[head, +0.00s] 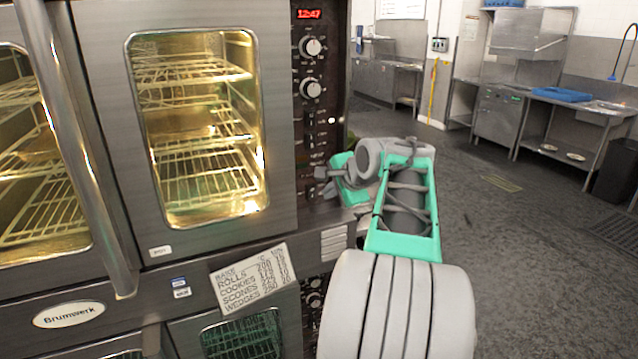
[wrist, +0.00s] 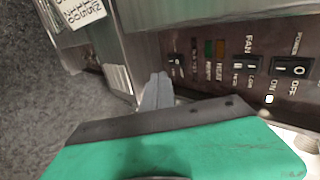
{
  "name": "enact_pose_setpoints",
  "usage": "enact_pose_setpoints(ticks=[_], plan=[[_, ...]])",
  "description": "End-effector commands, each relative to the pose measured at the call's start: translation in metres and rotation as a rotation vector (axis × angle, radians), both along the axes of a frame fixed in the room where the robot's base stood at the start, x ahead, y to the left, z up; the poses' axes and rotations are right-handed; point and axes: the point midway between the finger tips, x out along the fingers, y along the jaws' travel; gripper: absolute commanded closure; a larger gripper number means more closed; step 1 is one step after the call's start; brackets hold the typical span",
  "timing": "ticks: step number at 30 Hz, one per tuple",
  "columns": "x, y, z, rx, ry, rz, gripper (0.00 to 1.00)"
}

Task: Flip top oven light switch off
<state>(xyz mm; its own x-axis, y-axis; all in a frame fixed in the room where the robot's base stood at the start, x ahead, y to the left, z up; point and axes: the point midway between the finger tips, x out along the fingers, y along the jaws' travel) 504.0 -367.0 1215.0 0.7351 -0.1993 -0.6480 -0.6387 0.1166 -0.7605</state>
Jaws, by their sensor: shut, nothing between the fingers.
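The top oven (head: 282,150) has a brightly lit interior behind its window (head: 200,130). Its dark control panel (head: 312,95) runs down the right side. In the wrist view, a small dark rocker switch (wrist: 176,66), likely the light switch, sits at the panel's left end; its label is too blurred to read. My gripper (head: 322,181) is shut and empty at the lower part of this panel. In the wrist view, its fingertips (wrist: 158,80) are just left of and below the small switch. I cannot tell whether they touch the panel.
The FAN switch (wrist: 238,66) and the POWER switch (wrist: 293,68) lie further right along the panel. Two knobs (head: 312,47) are above in the head view. A long door handle (head: 85,160) stands out at left. A paper label (head: 253,280) hangs below the window. Open floor (head: 530,250) lies right.

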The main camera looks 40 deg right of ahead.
Motion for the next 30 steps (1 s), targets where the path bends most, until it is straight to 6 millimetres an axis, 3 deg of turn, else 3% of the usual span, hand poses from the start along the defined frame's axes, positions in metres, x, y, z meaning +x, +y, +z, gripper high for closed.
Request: enact_pose_setpoints(ticks=[1,3,14,29,30], plan=[[-0.004,-0.014,0.005,0.022,-0.020,-0.034,1.00],[-0.006,-0.021,0.008,0.037,-0.035,-0.056,1.00],[-0.002,-0.021,0.005,0.038,-0.035,-0.056,1.00],[0.072,-0.041,-0.056,0.039,-0.032,-0.054,1.00],[0.080,-0.044,-0.051,0.036,-0.033,-0.054,1.00]])
